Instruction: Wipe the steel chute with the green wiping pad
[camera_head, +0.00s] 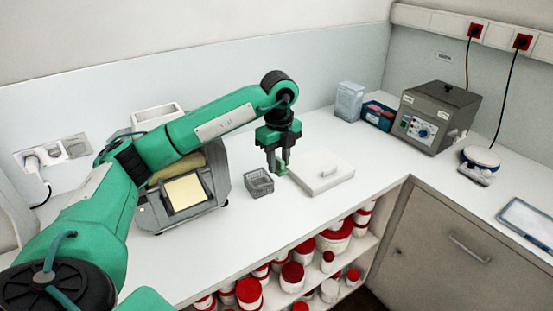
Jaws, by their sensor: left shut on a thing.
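My left gripper (279,166) hangs over the bench, pointing down, its fingers shut on a small green thing that looks like the green wiping pad (281,170). The fingers hide most of the pad. It is between a small grey basket and a white slab; I cannot tell whether it touches the bench. The grey mill (222,180) stands to the left, partly behind my left arm. A sloping plate with a pale yellow face (185,191) and grey border is on its front; this may be the steel chute. My right gripper is out of view.
The grey basket (259,187) and white slab (328,178) stand close to the gripper. A white box (349,101), blue box (377,116), grey device (438,117) and round scale (479,160) stand farther right. Red-lidded jars (292,275) fill shelves below the front edge.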

